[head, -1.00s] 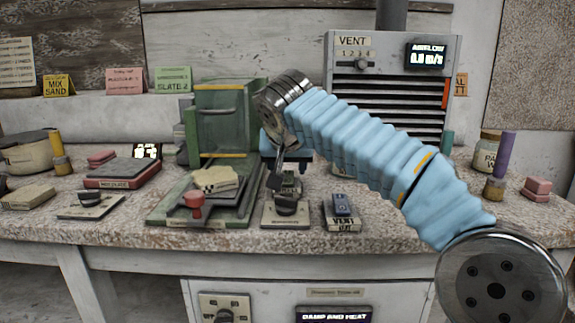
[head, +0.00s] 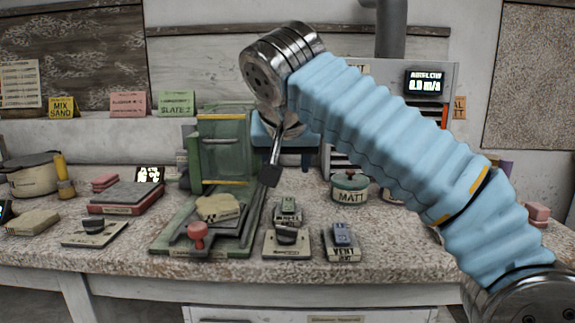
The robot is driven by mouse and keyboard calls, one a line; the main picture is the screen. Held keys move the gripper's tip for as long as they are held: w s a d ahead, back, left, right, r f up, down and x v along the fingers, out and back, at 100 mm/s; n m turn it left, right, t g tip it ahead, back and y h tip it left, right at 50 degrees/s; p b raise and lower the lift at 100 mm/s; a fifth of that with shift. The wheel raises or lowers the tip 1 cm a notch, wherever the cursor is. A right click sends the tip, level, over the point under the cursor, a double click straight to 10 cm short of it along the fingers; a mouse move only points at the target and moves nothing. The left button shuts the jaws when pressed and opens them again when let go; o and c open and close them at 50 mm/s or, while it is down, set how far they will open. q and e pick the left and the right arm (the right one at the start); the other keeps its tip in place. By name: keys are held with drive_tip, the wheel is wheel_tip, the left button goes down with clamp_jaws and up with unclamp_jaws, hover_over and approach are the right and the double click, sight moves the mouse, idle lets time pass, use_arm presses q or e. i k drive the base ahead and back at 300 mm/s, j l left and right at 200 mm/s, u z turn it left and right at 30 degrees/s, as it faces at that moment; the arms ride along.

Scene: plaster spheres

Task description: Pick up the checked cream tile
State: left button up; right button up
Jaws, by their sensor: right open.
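The cream tile (head: 219,208), with dark checks along its edge, lies on a dark slab on the green base (head: 160,243) of a press-like stand, behind a red knob (head: 198,232). My right gripper (head: 271,172) hangs from the blue-sleeved arm, above and to the right of the tile and apart from it. Its jaws are open with nothing in them. One dark fingertip shows clearly; the other is hard to make out from this angle. My left gripper is not in view.
The green upright housing (head: 225,145) stands behind the tile. To the right are a switch plate (head: 287,243), a vent control (head: 342,243) and a green-lidded MATT jar (head: 349,188). A red box (head: 125,198) and a knobbed plate (head: 94,232) stand left. The bench front is mostly clear.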

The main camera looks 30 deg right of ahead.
sight(214, 207)
drive_tip(key=k+j, duration=0.8)
drive_tip(key=k, duration=0.05)
